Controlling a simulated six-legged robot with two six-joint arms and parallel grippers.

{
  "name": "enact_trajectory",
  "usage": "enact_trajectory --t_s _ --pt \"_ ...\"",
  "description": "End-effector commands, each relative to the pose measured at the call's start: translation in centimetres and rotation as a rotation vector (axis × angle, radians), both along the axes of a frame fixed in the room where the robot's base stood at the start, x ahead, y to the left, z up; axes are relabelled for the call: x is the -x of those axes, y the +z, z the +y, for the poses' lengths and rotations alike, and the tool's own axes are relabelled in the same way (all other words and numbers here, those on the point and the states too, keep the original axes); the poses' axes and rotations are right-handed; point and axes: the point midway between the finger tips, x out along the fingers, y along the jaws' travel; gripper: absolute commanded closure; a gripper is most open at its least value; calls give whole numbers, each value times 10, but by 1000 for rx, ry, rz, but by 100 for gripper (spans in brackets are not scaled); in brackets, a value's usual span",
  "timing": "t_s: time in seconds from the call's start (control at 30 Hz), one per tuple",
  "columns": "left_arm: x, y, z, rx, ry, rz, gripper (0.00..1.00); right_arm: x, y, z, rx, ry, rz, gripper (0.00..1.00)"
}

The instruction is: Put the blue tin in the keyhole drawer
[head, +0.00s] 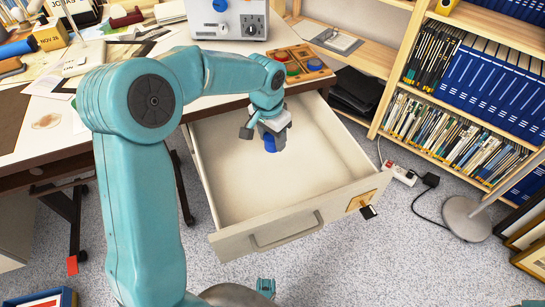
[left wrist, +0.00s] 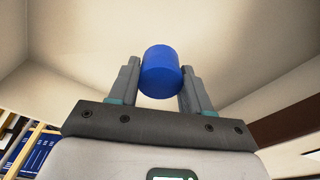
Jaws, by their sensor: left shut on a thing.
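The blue tin (left wrist: 161,72) is held between the two fingers of my left gripper (left wrist: 160,88) in the left wrist view. In the head view my left gripper (head: 270,132) hangs over the open drawer (head: 312,167), and the tin (head: 270,143) shows just below its fingers. I cannot tell how far the tin is above the drawer floor. The drawer is pulled well out, and its visible floor is empty. A brass keyhole plate with a key (head: 362,203) is on the right of its front, beside the handle (head: 287,231).
The desk top holds a wooden tray with coloured discs (head: 300,62) and a white device (head: 226,18) behind the drawer. A bookshelf (head: 455,95) stands at right, with a power strip (head: 398,173) and lamp base (head: 466,218) on the floor.

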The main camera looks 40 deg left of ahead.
Motion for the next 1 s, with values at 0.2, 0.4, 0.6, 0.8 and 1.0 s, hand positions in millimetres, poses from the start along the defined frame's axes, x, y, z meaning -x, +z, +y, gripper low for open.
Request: enact_trajectory --t_s 0.2,0.4,0.6,0.8,1.0 --pt "0 -25 0 -1 0 1 82 0 -9 0 0 0 0 57" --pt "0 -62 -1 0 0 0 82 0 -21 0 0 0 0 57" --pt "0 -67 0 -1 0 -2 82 0 -21 0 0 0 0 57" --pt "0 -69 0 -1 0 -2 82 0 -22 0 0 0 0 57" --pt "0 -70 0 -1 0 -2 26 0 -23 0 0 0 0 57"
